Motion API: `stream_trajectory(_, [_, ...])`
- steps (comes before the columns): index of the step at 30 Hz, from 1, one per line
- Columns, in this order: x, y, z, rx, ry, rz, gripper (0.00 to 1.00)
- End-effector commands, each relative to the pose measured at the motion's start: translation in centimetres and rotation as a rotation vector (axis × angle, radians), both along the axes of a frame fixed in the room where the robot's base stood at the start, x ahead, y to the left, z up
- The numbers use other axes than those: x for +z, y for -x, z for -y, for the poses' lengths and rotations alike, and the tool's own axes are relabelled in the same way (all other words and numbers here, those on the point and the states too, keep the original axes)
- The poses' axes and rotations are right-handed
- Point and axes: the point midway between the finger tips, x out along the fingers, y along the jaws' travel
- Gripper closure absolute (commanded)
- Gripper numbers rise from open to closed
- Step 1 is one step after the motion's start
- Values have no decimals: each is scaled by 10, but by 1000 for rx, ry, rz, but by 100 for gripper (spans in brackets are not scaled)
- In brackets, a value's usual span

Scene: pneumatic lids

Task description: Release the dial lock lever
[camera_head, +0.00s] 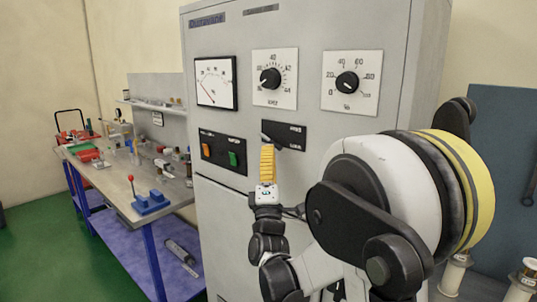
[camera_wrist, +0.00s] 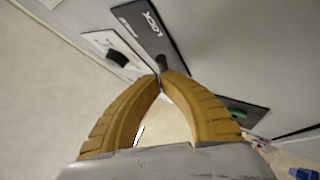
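The lock plate (camera_head: 284,135) is a black label on the front of the grey cabinet, below the two dials. In the wrist view the plate (camera_wrist: 150,32) reads "LOCK", and the short dark lock lever (camera_wrist: 162,63) stands out from it. My gripper (camera_head: 267,148) is upright in front of the plate's lower left. In the wrist view my gripper (camera_wrist: 161,76) has its two ribbed yellow fingers curved inward, with the tips together right at the lever's end. The tips cover part of the lever. I cannot tell whether they pinch it.
The cabinet (camera_head: 222,215) carries a meter (camera_head: 216,82), a middle dial (camera_head: 275,79), a right dial (camera_head: 350,83) and a switch panel (camera_head: 223,151) with orange and green switches. A cluttered workbench (camera_head: 118,178) stands to the left. Green floor is free at the far left.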

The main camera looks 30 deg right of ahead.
Motion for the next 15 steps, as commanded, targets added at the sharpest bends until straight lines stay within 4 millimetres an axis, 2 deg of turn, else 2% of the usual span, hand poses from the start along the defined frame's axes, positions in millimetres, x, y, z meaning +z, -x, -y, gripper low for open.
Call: stream_trajectory(15, [4,2,1,0,17,-49,100])
